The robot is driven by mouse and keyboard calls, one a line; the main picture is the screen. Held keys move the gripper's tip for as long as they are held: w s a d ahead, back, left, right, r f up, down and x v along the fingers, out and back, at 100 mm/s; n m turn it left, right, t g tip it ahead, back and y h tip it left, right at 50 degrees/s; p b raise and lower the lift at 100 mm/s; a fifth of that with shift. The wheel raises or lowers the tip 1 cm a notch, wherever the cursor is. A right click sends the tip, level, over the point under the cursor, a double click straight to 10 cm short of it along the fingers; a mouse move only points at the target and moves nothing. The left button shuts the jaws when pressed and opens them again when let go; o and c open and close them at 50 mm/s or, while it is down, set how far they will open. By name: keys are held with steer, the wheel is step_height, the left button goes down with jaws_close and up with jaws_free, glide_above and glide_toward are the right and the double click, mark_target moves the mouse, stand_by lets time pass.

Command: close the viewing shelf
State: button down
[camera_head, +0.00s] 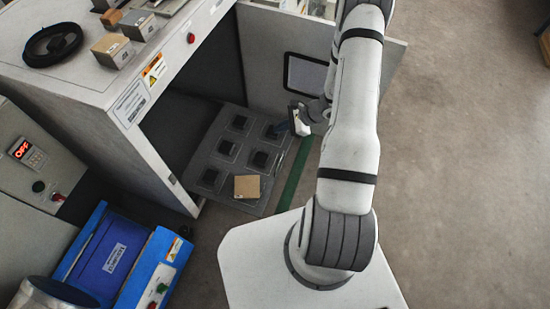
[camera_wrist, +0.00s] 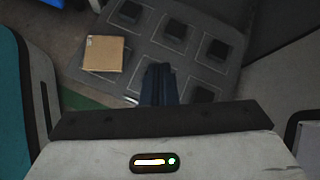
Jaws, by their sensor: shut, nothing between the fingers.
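The viewing shelf (camera_head: 225,187) is a grey panel with several dark square blocks in outlined cells. It sticks out of the opening of the white cabinet, and it also shows in the wrist view (camera_wrist: 180,55). A tan square tile (camera_head: 247,186) lies at its near right corner, and at the upper left in the wrist view (camera_wrist: 103,53). My gripper (camera_head: 281,128) is at the shelf's right side, over its edge area. In the wrist view its dark fingers (camera_wrist: 158,72) are together with nothing between them. I cannot tell whether they touch the shelf.
The white cabinet (camera_head: 85,85) carries a black cable coil (camera_head: 52,44) and small boxes (camera_head: 113,50) on top. An open door panel (camera_head: 270,55) with a dark window stands behind my gripper. A blue machine (camera_head: 115,255) is at lower left.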

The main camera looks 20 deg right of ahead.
mark_target(268, 159)
steer(key=s+d+f+m+t+h, duration=0.1)
steer(key=s+d+f+m, duration=0.15)
steer(key=f, duration=0.55)
steer(key=s+d+f+m+t, duration=0.1)
steer(key=d+f+m, duration=0.1)
steer(key=f+m, duration=0.35)
steer(key=shift+n, duration=0.9)
steer(key=b+x, duration=0.1)
steer(key=x, duration=0.3)
steer(key=b+x, duration=0.2)
steer(key=x, duration=0.2)
steer(key=d+f+b+x, duration=0.1)
steer(key=x, duration=0.2)
steer(key=shift+a+f, duration=0.3)
